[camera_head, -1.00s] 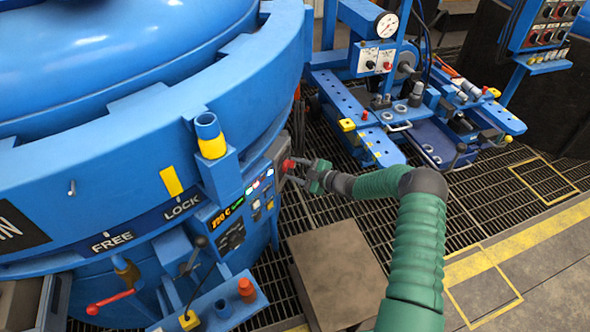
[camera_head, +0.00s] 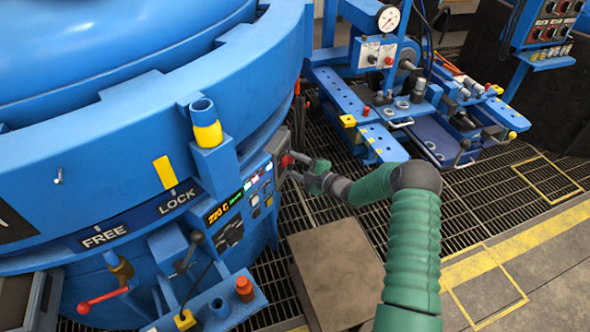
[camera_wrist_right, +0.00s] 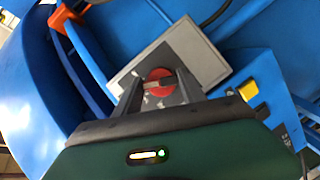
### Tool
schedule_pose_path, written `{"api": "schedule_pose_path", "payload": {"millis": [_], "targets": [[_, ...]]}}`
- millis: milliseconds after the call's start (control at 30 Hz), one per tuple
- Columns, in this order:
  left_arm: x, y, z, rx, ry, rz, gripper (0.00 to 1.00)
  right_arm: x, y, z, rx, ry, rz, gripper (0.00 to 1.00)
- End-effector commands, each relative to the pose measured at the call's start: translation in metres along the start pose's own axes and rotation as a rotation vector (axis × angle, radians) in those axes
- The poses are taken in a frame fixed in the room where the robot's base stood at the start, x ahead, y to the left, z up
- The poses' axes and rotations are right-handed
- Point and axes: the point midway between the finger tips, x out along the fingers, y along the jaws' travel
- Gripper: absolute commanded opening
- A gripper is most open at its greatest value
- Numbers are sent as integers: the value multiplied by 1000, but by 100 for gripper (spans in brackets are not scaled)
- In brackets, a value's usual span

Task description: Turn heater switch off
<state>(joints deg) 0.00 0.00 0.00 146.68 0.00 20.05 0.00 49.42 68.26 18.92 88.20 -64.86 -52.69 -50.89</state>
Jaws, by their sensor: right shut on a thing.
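The heater switch is a red round knob (camera_wrist_right: 159,85) on a grey box (camera_wrist_right: 195,58) fixed to the side of the blue furnace. In the head view the red knob (camera_head: 286,160) shows at the right end of the furnace's control panel. My right gripper (camera_head: 298,167) reaches it from the right. In the right wrist view my right gripper (camera_wrist_right: 159,88) has its two fingers on either side of the knob, shut on it. The fingers hide parts of the knob's edge. My left gripper is not in view.
The furnace panel has a lit display (camera_head: 226,206) and small coloured switches beside the knob. A blue workbench with a gauge (camera_head: 388,18) stands behind my right arm. A brown box (camera_head: 336,272) sits on the grated floor below the arm.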

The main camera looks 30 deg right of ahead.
Motion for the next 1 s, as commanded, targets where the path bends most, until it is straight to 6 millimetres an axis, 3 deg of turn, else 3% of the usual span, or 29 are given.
{"api": "schedule_pose_path", "payload": {"millis": [33, 467, 1000], "targets": [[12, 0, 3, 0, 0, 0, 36, 1, -9, 2, -39, 2, 11, 7], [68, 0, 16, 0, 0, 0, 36, 2, -16, 3, -416, 4, 165, 7], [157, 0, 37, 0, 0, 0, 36, 4, -23, 7, -887, 8, 356, 7]]}}
